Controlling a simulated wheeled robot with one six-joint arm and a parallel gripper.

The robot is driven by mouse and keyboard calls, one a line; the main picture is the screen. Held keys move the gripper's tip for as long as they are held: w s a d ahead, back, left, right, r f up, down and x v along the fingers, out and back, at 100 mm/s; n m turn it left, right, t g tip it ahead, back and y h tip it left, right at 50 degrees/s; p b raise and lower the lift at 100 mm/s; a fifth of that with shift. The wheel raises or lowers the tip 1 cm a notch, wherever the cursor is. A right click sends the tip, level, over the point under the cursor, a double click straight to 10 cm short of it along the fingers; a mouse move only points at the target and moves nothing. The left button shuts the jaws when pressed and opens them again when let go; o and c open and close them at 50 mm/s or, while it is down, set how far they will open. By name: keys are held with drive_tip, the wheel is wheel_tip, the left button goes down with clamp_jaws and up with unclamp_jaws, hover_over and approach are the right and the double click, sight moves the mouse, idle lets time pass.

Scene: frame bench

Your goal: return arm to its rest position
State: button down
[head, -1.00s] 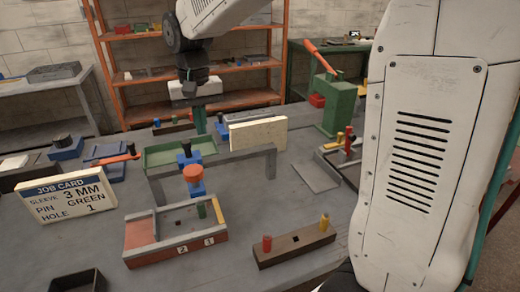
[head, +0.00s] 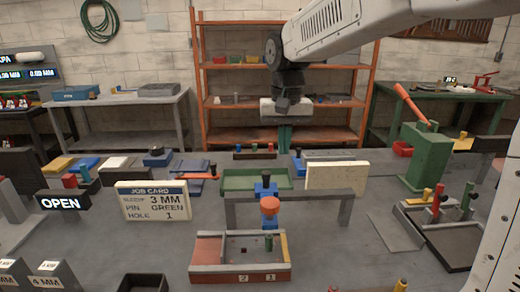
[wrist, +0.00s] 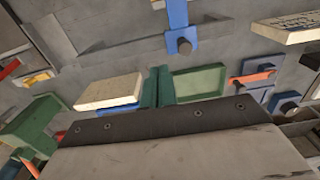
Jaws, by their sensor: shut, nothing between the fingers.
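My gripper (head: 285,137) hangs from my white arm above the back of the bench in the head view, with its green fingers pointing down. The fingers are together and hold nothing. In the wrist view my gripper (wrist: 157,85) shows as two green fingers side by side, with the bench beyond. The fingers appear between the green tray (wrist: 198,84) and a cream block (wrist: 108,91). In the head view the green tray (head: 229,184) and the cream block (head: 336,178) stand on the bench below and in front of my gripper.
A grey bridge frame (head: 330,195) with a blue and red clamp (head: 269,205) stands mid-bench. A red-walled fixture (head: 207,246) sits in front of it, holding a green pin (head: 269,242). A job card (head: 153,201) stands left. A green press (head: 427,155) stands right. Orange shelves (head: 225,138) are behind.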

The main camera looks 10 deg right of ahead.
drive_tip(key=s+d+f, duration=0.1)
drive_tip(key=s+d, duration=0.1)
drive_tip(key=s, duration=0.7)
drive_tip(key=s+d+f+n+t, duration=0.1)
drive_tip(key=s+d+f, duration=0.1)
drive_tip(key=s, duration=0.7)
drive_tip(key=s+d+f+n, duration=0.1)
drive_tip(key=s+d, duration=0.1)
drive_tip(key=s, duration=0.8)
drive_tip(key=shift+d+f, duration=0.25)
drive_tip(key=shift+f, duration=0.05)
